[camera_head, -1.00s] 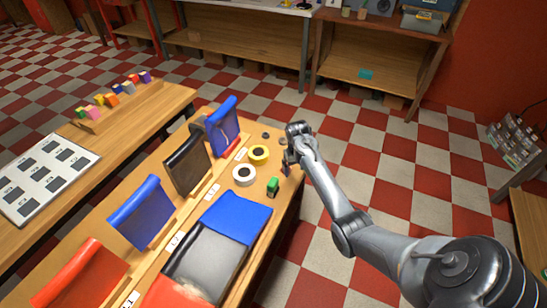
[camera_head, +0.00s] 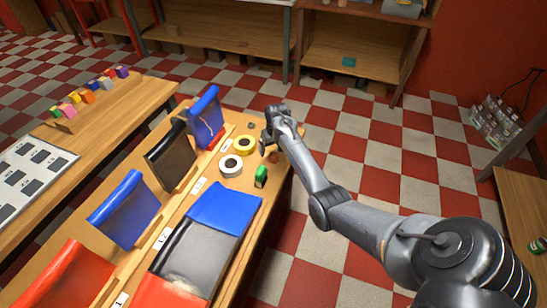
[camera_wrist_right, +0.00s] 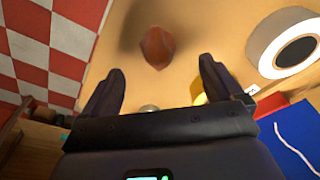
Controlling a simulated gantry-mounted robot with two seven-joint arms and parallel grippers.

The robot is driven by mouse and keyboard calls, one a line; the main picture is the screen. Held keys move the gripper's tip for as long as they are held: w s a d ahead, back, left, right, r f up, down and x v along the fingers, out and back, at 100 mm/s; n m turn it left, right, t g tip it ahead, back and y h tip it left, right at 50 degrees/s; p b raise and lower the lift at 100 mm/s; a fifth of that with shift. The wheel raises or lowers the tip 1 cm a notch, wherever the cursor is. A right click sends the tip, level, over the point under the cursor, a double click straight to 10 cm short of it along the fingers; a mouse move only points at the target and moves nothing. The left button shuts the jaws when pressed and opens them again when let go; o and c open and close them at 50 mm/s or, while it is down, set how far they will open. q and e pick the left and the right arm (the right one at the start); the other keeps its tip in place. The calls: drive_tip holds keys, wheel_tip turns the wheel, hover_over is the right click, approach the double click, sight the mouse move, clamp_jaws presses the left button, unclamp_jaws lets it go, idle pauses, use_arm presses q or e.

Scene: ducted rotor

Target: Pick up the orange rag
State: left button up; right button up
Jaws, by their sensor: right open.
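A small orange-brown crumpled thing (camera_head: 273,157), which looks like the orange rag, lies on the wooden table near its right edge, just right of the green item. It also shows in the right wrist view (camera_wrist_right: 158,47), at the top centre, beyond the fingertips. My right gripper (camera_head: 267,144) is above the table beside it. In the right wrist view my right gripper (camera_wrist_right: 161,68) is open, with nothing between its fingers, roughly lined up with the rag. My left gripper is not in view.
White tape (camera_head: 231,166), yellow tape (camera_head: 244,145) and a green item (camera_head: 261,176) lie close left of the rag. Folded blue cloth (camera_head: 225,208) lies nearer. Upright panels, including a black one (camera_head: 171,156), line the table's left side. Right of the table is checkered floor.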

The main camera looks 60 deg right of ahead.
sight(274, 153)
wheel_tip(274, 153, down, 4)
drive_tip(key=shift+r, duration=0.2)
drive_tip(key=shift+f, duration=0.45)
drive_tip(key=c, duration=1.1)
